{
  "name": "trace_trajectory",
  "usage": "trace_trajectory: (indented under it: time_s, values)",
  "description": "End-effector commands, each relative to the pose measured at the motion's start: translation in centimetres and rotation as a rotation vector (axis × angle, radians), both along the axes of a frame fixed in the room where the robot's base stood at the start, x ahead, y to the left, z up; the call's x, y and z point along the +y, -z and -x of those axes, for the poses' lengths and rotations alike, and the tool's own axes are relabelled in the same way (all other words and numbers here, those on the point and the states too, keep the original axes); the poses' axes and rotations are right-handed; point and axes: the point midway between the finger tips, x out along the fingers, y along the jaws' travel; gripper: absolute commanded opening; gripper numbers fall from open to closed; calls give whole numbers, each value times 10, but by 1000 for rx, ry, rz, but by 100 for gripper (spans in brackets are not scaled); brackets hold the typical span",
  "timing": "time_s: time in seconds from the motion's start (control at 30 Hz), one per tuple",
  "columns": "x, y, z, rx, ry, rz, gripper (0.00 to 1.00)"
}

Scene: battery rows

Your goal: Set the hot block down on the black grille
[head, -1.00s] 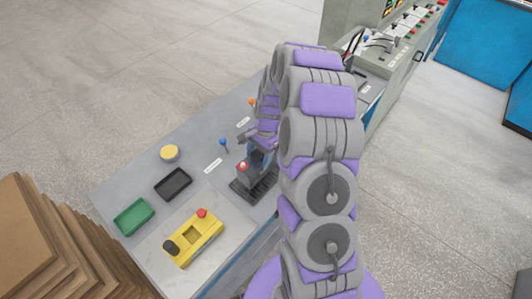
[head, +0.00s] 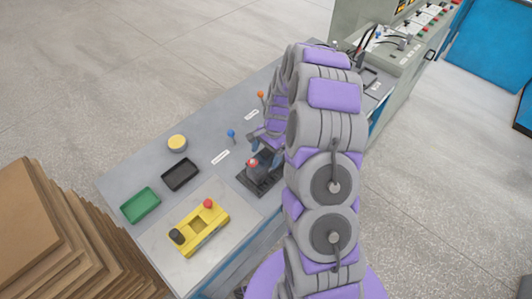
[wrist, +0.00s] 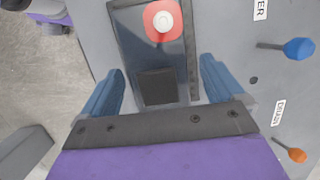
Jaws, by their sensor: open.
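The hot block (head: 253,166) is a grey block with a red top and a pale knob. It stands upright on the black grille (head: 244,181), a dark ribbed plate on the bench. In the wrist view its red top (wrist: 152,23) shows at the upper middle, with dark edges of the grille (wrist: 192,60) around the block. My gripper (wrist: 162,88) is open, its blue fingers apart on either side of the block, with gaps visible. In the head view my gripper (head: 266,153) is at the block's far side, partly hidden by my arm.
Blue (head: 231,133) and orange (head: 261,95) levers stand behind the grille. A black tray (head: 180,175), green tray (head: 140,205), yellow round knob (head: 177,143) and yellow control box (head: 201,228) lie to the left. Cardboard sheets (head: 40,235) are stacked at lower left.

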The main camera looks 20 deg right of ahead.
Motion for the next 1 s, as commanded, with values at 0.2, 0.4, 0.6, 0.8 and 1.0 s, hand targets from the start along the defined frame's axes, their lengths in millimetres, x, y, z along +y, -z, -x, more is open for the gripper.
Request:
trace_trajectory:
  time_s: [0.2,0.4,0.6,0.8,1.0]
  values:
    - [-3,-8,-1,-2,1,0,95]
    - [-9,-34,-3,-6,1,2,95]
    - [-18,-73,-4,-4,3,1,95]
    - [-27,-107,-7,-5,1,2,95]
    - [-17,-132,2,-7,-55,0,95]
